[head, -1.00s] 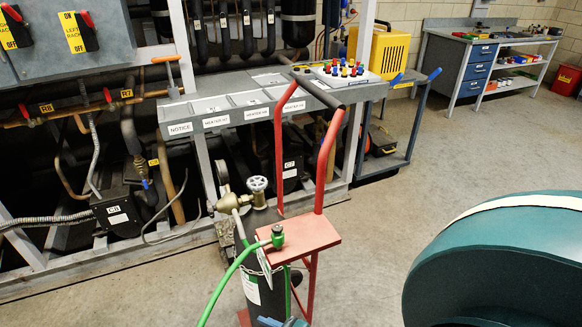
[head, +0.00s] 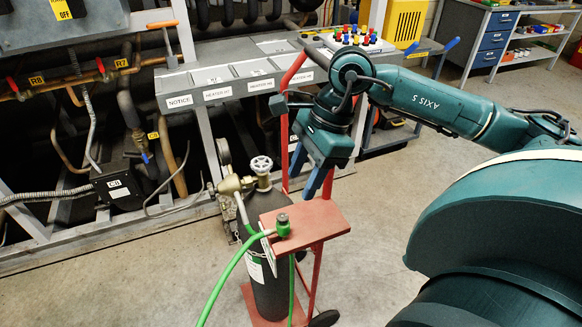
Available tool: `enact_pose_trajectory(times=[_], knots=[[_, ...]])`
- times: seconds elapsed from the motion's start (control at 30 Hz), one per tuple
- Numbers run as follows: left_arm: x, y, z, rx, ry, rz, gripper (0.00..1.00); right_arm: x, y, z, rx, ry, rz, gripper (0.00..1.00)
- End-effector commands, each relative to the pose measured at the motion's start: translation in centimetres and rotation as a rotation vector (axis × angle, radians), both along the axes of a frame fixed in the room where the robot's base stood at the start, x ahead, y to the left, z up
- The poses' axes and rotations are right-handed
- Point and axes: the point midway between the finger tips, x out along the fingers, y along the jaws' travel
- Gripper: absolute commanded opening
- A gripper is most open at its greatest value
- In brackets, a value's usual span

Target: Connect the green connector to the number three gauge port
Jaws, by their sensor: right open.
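The green connector (head: 283,228) stands upright on the red shelf (head: 325,222) of the cylinder cart, at the shelf's left end. A green hose (head: 228,275) runs from it down to the lower left. My right gripper (head: 313,190) has blue fingers pointing down, above the back of the shelf, a little behind and right of the connector. It is open, with nothing seen between the fingers, and apart from the connector. My left gripper is out of view. No gauge port marked three can be made out.
A dark gas cylinder (head: 268,290) with a brass valve and handwheel (head: 261,165) stands in the red cart. The cart's red handles rise behind the shelf, close to my gripper. The compressor rack (head: 170,208) stands behind at left. The floor right of the cart is clear.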

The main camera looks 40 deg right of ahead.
Motion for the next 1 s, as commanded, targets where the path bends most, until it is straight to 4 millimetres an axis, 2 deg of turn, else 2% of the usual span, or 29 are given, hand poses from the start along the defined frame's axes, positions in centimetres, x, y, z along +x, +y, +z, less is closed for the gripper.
enact_pose_trajectory(times=[0.17, 0.53, 0.7, 1.0], knots=[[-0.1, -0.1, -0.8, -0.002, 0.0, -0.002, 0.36, 0.1, 0.0, -1.4, -0.02, -0.002, 0.003, 0.45], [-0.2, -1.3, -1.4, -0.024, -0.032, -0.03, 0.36, 0.5, 2.0, -7.0, -0.015, 0.0, 0.002, 0.45], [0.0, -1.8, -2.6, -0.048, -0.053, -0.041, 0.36, 0.8, 2.8, -9.5, -0.015, -0.004, 0.002, 0.45], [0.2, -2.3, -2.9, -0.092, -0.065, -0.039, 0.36, 0.9, 3.5, -11.2, -0.016, -0.003, 0.0, 0.45]])
